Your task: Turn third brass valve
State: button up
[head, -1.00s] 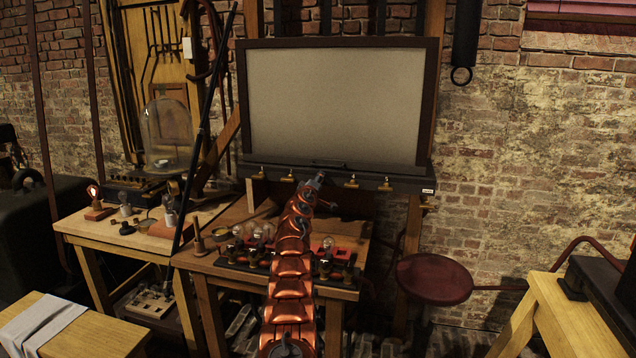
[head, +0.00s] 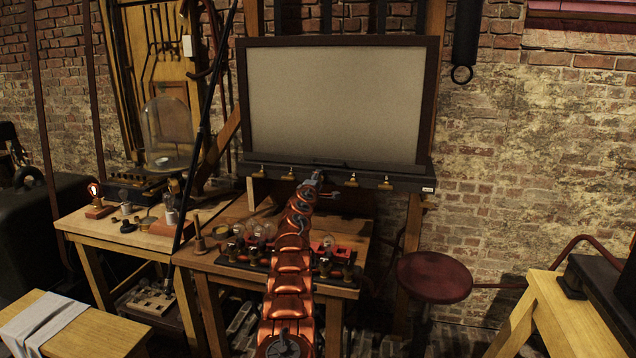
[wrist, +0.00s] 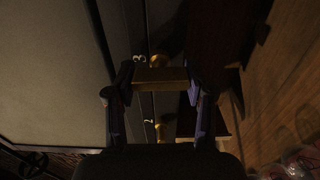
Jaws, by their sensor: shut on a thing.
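My gripper (head: 314,176) is at the front ledge under the big pale screen, at the middle place in the row of brass valves. In the wrist view my gripper (wrist: 164,80) has its two dark fingers on either side of a brass valve (wrist: 160,77), shut on its wide handle. A "3" is marked on the dark ledge beside this valve. Another brass valve (wrist: 159,132) is lower in the wrist view, near a "2". In the head view, other brass valves (head: 288,177) (head: 352,181) show on both sides; the gripped one is hidden behind my gripper.
The screen (head: 335,105) stands above the ledge (head: 405,182). Below my arm is a wooden bench (head: 222,262) with bulbs and small fittings. A dark red stool (head: 434,277) stands at right, and a dark pole (head: 192,170) leans at left.

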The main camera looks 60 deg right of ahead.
jog(key=shift+f, duration=0.1)
jog(key=o, duration=1.2)
jog(key=shift+c, duration=0.2)
jog(key=shift+a, duration=0.15)
jog(key=v, duration=0.7)
dwell(0.4)
jog(key=shift+s, duration=0.1)
dwell(0.6)
